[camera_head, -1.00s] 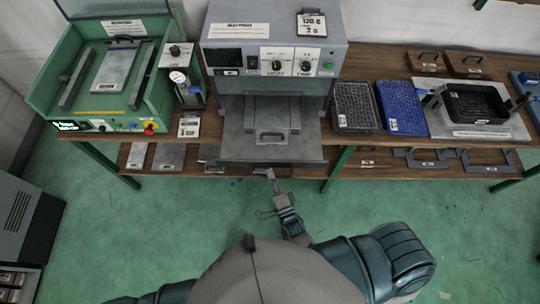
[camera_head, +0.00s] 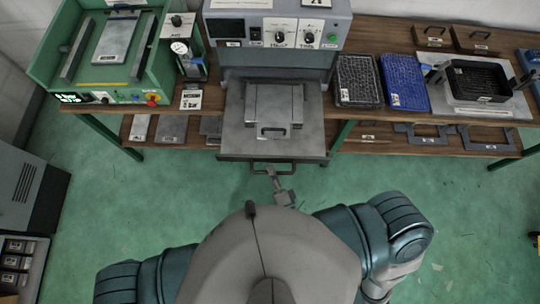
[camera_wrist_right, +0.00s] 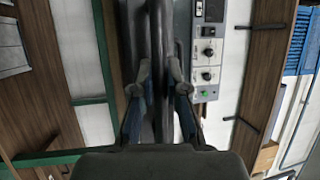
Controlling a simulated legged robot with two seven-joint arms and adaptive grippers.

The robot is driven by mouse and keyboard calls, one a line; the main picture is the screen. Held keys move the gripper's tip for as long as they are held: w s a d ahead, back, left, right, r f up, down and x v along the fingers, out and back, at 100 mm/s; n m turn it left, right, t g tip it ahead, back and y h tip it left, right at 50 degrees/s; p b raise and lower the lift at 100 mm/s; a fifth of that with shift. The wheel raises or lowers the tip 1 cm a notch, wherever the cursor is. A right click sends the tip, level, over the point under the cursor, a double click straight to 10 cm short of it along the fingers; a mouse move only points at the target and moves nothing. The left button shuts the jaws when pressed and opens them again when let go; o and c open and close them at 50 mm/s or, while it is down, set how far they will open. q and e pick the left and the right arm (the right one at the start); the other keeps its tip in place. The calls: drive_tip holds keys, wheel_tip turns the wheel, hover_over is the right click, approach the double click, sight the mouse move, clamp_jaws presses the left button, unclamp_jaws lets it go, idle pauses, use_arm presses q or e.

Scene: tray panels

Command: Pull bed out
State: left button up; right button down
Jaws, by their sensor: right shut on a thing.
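The grey metal bed (camera_head: 236,130) of the heat press (camera_head: 228,62) sticks out from the machine's opening toward me, past the bench's front edge. A plate with a small handle (camera_head: 273,105) lies on the bed. My right gripper (camera_head: 271,172) is at the bed's front handle (camera_head: 288,168). In the right wrist view, the fingers of my right gripper (camera_wrist_right: 159,80) are shut around a dark bar (camera_wrist_right: 159,35), the handle. The fingers partly hide the bar. My left gripper is not in view; only my left shoulder shows.
A green machine (camera_head: 60,70) and a gauge unit (camera_head: 181,50) stand left of the press. Black and blue mesh baskets (camera_head: 404,84) and a tray fixture (camera_head: 478,82) stand right. Plates lie on the lower shelf. The green floor (camera_head: 190,190) before the bench is clear.

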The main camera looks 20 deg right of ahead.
drive_tip(key=c, duration=1.2)
unclamp_jaws()
drive_tip(key=shift+s+d+f, duration=0.1)
drive_tip(key=shift+d+f, duration=0.1)
drive_tip(key=shift+d, duration=0.35)
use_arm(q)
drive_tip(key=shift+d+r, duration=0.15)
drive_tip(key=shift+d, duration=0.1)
use_arm(e)
drive_tip(key=v, duration=0.7)
drive_tip(key=shift+s+d, duration=0.2)
drive_tip(key=shift+s, duration=0.05)
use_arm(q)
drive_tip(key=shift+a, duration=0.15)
use_arm(e)
drive_tip(key=shift+a, duration=0.25)
